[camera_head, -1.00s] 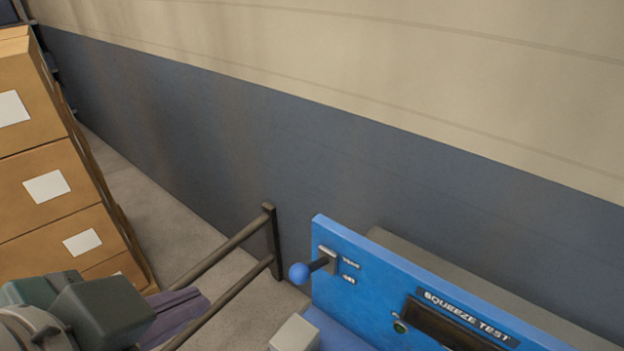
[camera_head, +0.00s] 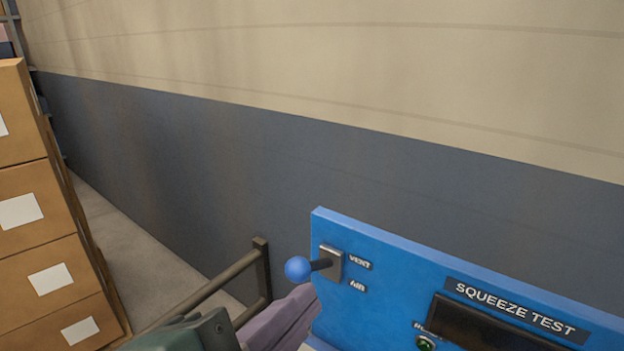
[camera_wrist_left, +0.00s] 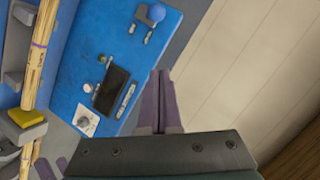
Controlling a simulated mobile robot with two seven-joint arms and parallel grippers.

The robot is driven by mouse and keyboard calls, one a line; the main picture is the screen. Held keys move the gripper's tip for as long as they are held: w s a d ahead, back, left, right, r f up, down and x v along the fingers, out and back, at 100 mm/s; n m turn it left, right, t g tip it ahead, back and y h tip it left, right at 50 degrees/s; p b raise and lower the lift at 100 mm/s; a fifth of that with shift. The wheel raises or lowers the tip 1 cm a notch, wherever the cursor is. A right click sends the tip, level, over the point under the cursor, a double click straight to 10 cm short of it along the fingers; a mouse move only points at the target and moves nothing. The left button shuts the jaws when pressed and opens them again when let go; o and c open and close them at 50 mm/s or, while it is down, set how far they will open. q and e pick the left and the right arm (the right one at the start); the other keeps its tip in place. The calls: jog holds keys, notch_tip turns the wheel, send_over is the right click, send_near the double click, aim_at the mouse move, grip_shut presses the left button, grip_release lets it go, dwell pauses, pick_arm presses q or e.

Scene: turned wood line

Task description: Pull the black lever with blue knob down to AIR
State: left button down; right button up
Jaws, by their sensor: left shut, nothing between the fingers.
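The lever's black shaft (camera_head: 321,264) with a round blue knob (camera_head: 297,268) sticks out from a plate on the blue panel (camera_head: 390,280). It stands level with the VENT label (camera_head: 359,262), above the AIR label (camera_head: 357,286). In the left wrist view the knob (camera_wrist_left: 155,13) is at the top. My left gripper (camera_head: 303,298) has purple fingers just below the knob, by the panel's left edge; they do not touch the knob. In the left wrist view its fingers (camera_wrist_left: 160,78) are together and empty.
A SQUEEZE TEST sign (camera_head: 515,308) sits above a dark window on the panel, with a green button (camera_head: 425,343) nearby. A metal rail (camera_head: 225,280) stands left of the panel. Stacked cardboard boxes (camera_head: 30,215) fill the far left. A wall (camera_head: 200,160) runs behind.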

aim_at(308, 273)
pick_arm(q)
jog(key=w+f, duration=0.2)
jog(key=w, duration=0.1)
jog(key=w+f, duration=0.2)
jog(key=w, duration=0.1)
jog(key=w+f, duration=0.1)
jog(key=w, duration=0.3)
jog(key=shift+d+f, duration=0.35)
jog(key=shift+f, duration=0.05)
